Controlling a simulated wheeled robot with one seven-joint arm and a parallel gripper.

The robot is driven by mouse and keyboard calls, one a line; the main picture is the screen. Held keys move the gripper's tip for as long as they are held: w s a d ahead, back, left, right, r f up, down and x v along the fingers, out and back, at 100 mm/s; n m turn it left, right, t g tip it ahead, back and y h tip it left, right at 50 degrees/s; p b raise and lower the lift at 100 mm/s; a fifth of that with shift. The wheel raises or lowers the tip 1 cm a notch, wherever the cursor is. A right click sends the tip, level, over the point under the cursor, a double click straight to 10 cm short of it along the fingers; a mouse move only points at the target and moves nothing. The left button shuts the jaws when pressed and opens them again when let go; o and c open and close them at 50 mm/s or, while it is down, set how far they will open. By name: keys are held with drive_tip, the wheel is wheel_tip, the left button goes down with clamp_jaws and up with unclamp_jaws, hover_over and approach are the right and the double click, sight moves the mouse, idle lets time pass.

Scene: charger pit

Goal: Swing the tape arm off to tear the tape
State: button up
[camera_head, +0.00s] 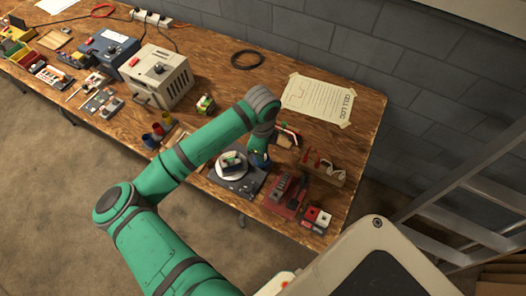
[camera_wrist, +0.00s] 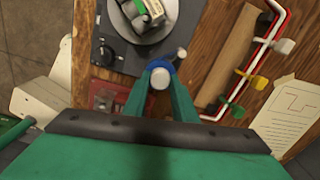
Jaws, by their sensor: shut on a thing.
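My gripper (camera_wrist: 160,84) is shut on the tape arm's end, a pale round knob with a blue ring (camera_wrist: 160,66). The blue part also shows in the head view (camera_head: 259,161), just below my gripper. The held end is at the edge of a dark base plate (camera_wrist: 104,22) that carries a white round disk (camera_wrist: 171,12). A small grey and green block (camera_wrist: 150,14) lies on the disk. The rest of the tape arm, and any tape, cannot be made out.
A dark knob (camera_wrist: 103,55) is on the plate. A wooden rack with a red and white bent rod (camera_wrist: 262,50) and coloured clips stands to the right. A red fixture (camera_head: 287,194) is right of the plate. A grey power box (camera_head: 160,77) stands at the back left.

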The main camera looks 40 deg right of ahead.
drive_tip(key=o, duration=0.8)
drive_tip(key=shift+w+r, duration=0.1)
drive_tip(key=shift+w, duration=0.2)
drive_tip(key=shift+o, duration=1.2)
drive_tip(key=shift+s, duration=0.15)
wheel_tip(320, 180, up, 11)
drive_tip(key=shift+f, duration=0.2)
